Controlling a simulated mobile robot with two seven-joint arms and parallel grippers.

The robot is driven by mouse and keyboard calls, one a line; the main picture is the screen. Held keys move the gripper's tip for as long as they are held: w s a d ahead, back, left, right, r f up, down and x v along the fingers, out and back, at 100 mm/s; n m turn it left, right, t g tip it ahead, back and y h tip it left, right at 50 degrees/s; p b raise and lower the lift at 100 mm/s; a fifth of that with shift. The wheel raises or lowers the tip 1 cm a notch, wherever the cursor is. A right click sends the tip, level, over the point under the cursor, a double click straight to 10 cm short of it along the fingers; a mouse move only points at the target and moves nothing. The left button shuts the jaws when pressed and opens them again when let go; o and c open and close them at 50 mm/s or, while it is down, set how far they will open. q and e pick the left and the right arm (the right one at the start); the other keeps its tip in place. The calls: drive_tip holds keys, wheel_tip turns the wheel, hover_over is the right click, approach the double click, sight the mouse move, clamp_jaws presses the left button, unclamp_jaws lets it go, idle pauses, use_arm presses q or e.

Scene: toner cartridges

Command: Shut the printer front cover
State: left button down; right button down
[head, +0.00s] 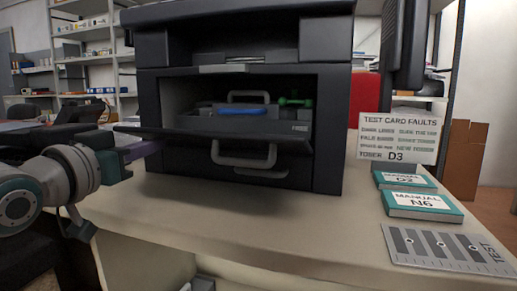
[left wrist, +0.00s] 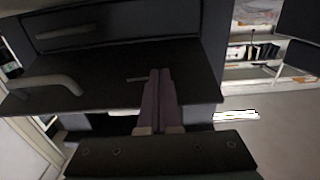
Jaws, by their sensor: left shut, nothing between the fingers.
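The printer (head: 240,100) is a large dark grey box on the table. Its front cover (head: 215,141) is folded down and open, standing out roughly level at the front, with a grey loop handle (head: 244,155) on it. The open bay behind shows a drawer (head: 240,124) with a handle, a blue part and a green part. My left gripper (head: 140,150) is shut and empty at the left end of the cover. In the left wrist view its purple fingers (left wrist: 158,100) lie together against or just by the cover (left wrist: 100,85); I cannot tell whether they touch. My right gripper is not in view.
A sign card (head: 398,137), two manuals (head: 423,205) and a grey test card (head: 445,248) lie or stand on the table (head: 230,225) right of the printer. The table front is clear. Shelves stand behind.

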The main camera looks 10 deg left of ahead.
sight(146, 130)
use_arm(q)
drive_tip(key=shift+r, duration=0.1)
drive_tip(key=shift+w+r+p, duration=0.3)
drive_tip(key=shift+r+p, duration=0.15)
drive_tip(key=shift+r, duration=0.2)
drive_tip(key=shift+w+r+p, duration=0.3)
drive_tip(key=shift+r+p, duration=0.15)
drive_tip(key=shift+r, duration=0.2)
drive_tip(key=shift+w+d+r+p, duration=0.1)
drive_tip(key=shift+w+r+p, duration=0.2)
drive_tip(key=shift+w+r, duration=0.7)
drive_tip(key=shift+w, duration=0.1)
